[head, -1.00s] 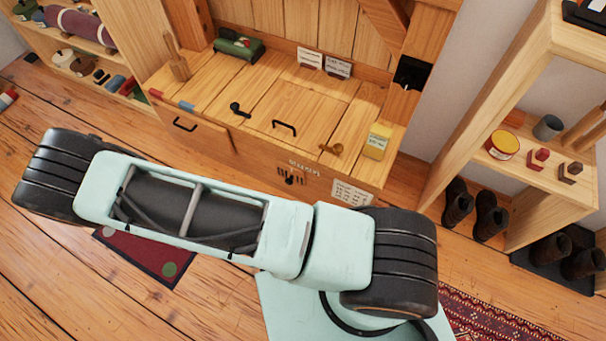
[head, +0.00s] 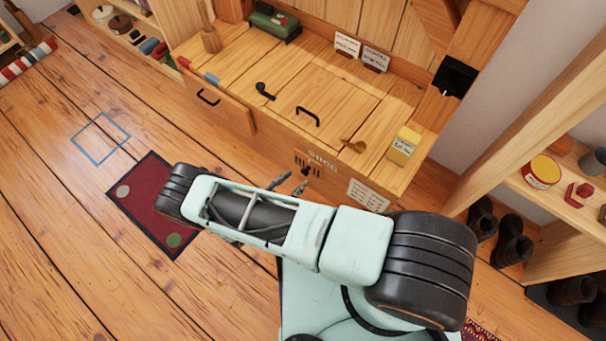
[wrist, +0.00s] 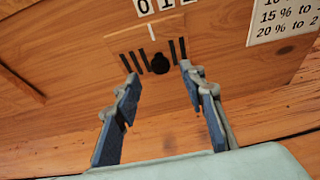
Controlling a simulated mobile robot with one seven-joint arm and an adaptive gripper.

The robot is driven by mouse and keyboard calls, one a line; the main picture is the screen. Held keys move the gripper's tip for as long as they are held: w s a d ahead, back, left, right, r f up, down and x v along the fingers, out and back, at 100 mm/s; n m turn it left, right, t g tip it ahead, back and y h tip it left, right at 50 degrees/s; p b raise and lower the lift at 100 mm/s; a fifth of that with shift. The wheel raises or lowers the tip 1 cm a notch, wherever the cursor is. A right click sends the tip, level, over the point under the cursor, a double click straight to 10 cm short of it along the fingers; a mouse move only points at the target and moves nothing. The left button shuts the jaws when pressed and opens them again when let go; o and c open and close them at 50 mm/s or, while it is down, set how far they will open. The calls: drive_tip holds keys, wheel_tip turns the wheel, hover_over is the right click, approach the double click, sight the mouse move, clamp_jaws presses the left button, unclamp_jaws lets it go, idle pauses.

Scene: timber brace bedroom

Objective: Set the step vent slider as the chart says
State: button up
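The step vent (head: 308,167) is a row of dark slots on the front of the wooden step unit. In the wrist view its slider is a round black knob (wrist: 160,65) with slots on both sides. A white line stands above the slots, slightly left of the knob. A strip of number tiles (wrist: 165,6) above is cut off by the frame. The chart (head: 368,195) is a white card right of the vent; the wrist view shows part of it (wrist: 285,18), with "15 %" and "20 %" lines. My gripper (wrist: 160,80) is open, its fingers either side of the knob in the picture; contact cannot be told.
The step top (head: 270,60) holds black handles, a brass latch (head: 353,146), a yellow box (head: 402,147) and a green case (head: 274,24). A shelf (head: 520,196) with boots below stands right. A red mat (head: 152,205) lies on the open floor at left.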

sight(304, 173)
drive_tip(key=b+x, duration=0.1)
drive_tip(key=x, duration=0.4)
drive_tip(key=shift+w+d+f, duration=0.1)
drive_tip(key=shift+w+f, duration=0.05)
clamp_jaws()
